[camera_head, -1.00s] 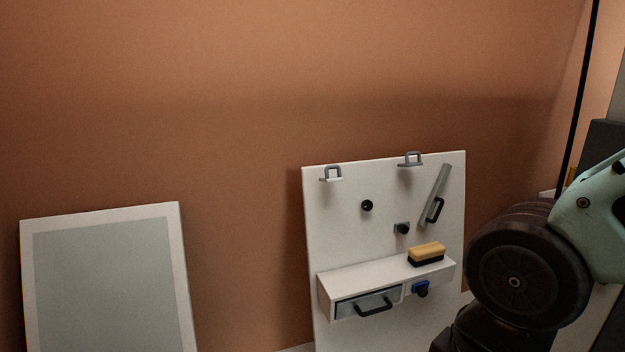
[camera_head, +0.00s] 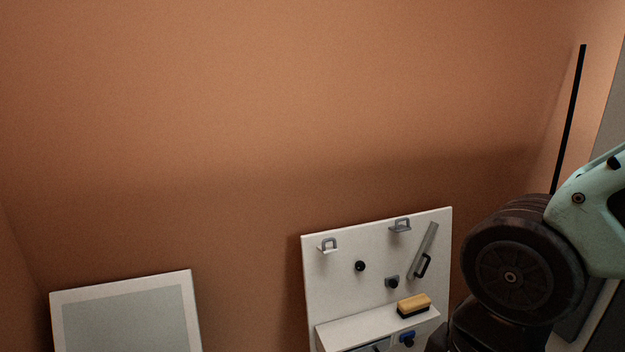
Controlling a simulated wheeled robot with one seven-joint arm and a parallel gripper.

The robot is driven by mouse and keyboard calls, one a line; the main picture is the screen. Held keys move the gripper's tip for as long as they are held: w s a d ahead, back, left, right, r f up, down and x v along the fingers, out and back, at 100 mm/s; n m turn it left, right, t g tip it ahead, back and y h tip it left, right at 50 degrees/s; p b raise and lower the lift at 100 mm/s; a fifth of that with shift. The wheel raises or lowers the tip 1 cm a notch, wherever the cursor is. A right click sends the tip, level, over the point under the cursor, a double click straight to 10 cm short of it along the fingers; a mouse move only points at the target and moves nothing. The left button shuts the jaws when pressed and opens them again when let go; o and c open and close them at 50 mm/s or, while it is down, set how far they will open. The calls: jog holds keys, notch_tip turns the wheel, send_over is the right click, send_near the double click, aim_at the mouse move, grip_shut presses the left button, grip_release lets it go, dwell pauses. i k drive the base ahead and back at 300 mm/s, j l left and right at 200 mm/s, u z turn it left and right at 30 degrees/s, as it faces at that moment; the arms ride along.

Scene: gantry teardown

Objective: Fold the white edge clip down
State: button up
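A white edge clip (camera_head: 327,248) sits at the top left edge of the white panel (camera_head: 315,290). It has a grey upright loop and a pale base that juts out from the panel. A similar grey clip (camera_head: 400,227) sits at the top edge further right. My arm fills the right side of the view, to the right of the panel and well apart from both clips. My gripper is not visible.
The panel carries a black knob (camera_head: 360,266), a grey block with a dark knob (camera_head: 392,282), a slanted grey bar with a black handle (camera_head: 423,250) and a shelf (camera_head: 345,328) holding a yellow-black eraser (camera_head: 413,304). A pale framed board (camera_head: 195,315) leans at left.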

aim_at(324, 249)
jog(key=k+l+u, duration=0.15)
jog(key=k+l, duration=0.55)
jog(key=i+u, duration=0.25)
jog(key=i, duration=0.25)
jog(key=i+l+u, duration=0.1)
jog(key=i+u, duration=0.15)
jog(key=i, duration=0.2)
jog(key=i+l+u, duration=0.25)
jog(key=i, duration=0.25)
jog(key=i+l+u, duration=0.25)
jog(key=i, duration=0.2)
